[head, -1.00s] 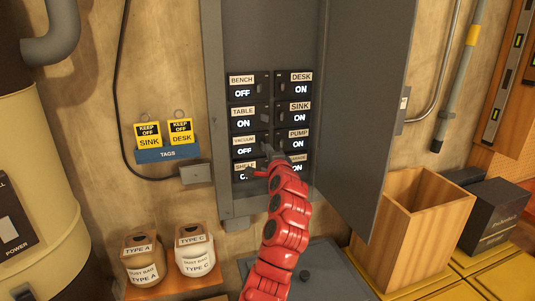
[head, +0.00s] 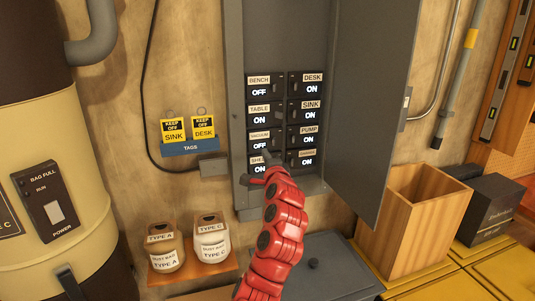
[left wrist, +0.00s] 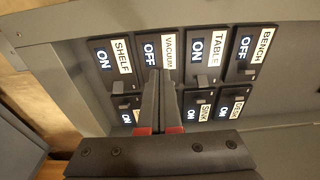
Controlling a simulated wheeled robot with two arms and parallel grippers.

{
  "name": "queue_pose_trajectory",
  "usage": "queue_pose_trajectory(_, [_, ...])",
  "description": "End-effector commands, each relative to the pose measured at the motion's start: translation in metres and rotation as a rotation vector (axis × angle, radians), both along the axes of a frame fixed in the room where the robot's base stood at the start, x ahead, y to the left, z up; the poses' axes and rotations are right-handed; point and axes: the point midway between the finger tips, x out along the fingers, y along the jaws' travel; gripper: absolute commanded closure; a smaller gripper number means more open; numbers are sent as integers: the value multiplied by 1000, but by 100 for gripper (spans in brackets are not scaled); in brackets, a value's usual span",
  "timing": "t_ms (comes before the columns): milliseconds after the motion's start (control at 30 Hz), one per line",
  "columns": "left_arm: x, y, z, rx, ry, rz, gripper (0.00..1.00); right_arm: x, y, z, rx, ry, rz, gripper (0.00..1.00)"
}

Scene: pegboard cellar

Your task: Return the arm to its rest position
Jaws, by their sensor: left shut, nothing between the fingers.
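My left gripper (head: 264,163) is shut and empty, at the lower left column of switches in the open grey breaker panel (head: 233,100). The vacuum switch (head: 259,140) reads OFF, just above the fingertips. The shelf switch (head: 257,164) reads ON and is partly hidden by the gripper. In the left wrist view the shut fingers (left wrist: 161,82) point at the vacuum switch (left wrist: 158,50), with the shelf switch (left wrist: 110,58) beside them. I cannot tell whether they touch the panel. Bench reads OFF; table, desk, sink and pump read ON. My right gripper is not in view.
The panel door (head: 375,100) stands open on the right. A tag holder (head: 188,149) with two yellow tags hangs on the left wall.

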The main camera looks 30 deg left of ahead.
Motion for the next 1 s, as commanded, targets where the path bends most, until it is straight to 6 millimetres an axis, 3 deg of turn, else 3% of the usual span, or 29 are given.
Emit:
queue_pose_trajectory(567, [-1, -1, 0, 0, 0, -2, 100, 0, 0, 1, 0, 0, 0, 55])
queue_pose_trajectory(667, [4, -7, -8, 4, -10, -29, 100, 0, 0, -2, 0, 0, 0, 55])
queue_pose_trajectory(767, [19, -33, -29, 14, -60, -133, 100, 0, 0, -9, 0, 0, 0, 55])
queue_pose_trajectory(833, [32, -65, -55, 8, -118, -258, 100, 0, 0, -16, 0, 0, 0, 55])
queue_pose_trajectory(900, [39, -108, -85, -19, -200, -417, 100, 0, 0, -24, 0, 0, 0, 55])
queue_pose_trajectory(1000, [32, -171, -127, -100, -332, -655, 100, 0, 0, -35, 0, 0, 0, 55])
